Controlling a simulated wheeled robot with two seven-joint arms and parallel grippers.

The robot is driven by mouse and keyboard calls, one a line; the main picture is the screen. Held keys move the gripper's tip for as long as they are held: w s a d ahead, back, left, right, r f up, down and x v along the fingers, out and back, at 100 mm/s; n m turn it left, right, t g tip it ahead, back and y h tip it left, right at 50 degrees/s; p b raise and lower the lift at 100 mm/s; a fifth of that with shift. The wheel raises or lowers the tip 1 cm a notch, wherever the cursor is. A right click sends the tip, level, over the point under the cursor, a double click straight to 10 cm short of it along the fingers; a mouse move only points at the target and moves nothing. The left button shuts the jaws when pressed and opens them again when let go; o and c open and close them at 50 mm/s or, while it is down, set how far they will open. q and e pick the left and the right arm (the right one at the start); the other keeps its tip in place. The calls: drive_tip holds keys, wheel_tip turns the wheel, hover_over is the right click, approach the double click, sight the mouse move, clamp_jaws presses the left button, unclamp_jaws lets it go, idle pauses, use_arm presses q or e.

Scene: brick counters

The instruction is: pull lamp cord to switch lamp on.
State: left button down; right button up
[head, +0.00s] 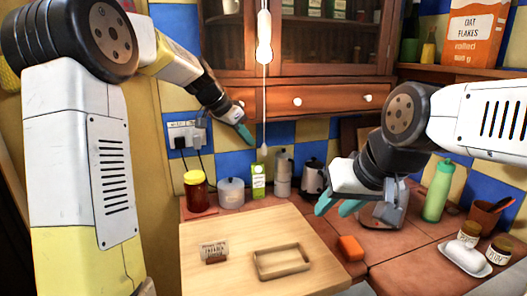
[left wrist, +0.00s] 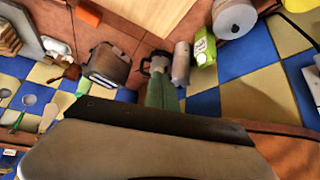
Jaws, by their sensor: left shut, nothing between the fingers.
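The lamp (head: 264,45) hangs at the top centre of the head view as a pale, bright bulb; I cannot tell if it is lit. Its thin pale cord (head: 264,110) hangs straight down to a small end piece (head: 264,148) in front of the tiled wall. My left gripper (head: 246,133) is shut and empty, its teal tips just left of the cord's lower end, seemingly apart from it. In the left wrist view its teal fingers (left wrist: 161,92) are together, and I cannot make out the cord there. My right gripper (head: 337,203) is open and empty above the counter.
Below are a red jar (head: 196,192), a grey canister (head: 231,193), a green-white carton (head: 258,182) and a metal cylinder (head: 282,175). A wooden board (head: 225,235) lies in front. A wooden cabinet (head: 320,98) stands behind the cord. A green bottle (head: 437,190) stands at right.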

use_arm(q)
drive_tip(key=shift+v, duration=2.75)
drive_tip(key=shift+s, duration=0.1)
drive_tip(key=s+a+f+n+y, duration=0.1)
drive_tip(key=s+a+f+n, duration=0.1)
drive_tip(key=s, duration=0.8)
drive_tip(key=s+a+f+n+t+y, duration=0.1)
drive_tip(key=s+a+f+n, duration=0.1)
drive_tip(key=s, duration=0.8)
drive_tip(key=s+a+f+n+y, duration=0.1)
drive_tip(key=s+a+f+n, duration=0.2)
drive_tip(key=s+n, duration=0.3)
drive_tip(key=s, duration=0.4)
drive_tip(key=shift+s+a+t+y, duration=0.25)
drive_tip(key=shift+s+t+y, duration=0.05)
drive_tip(key=shift+t+y, duration=0.1)
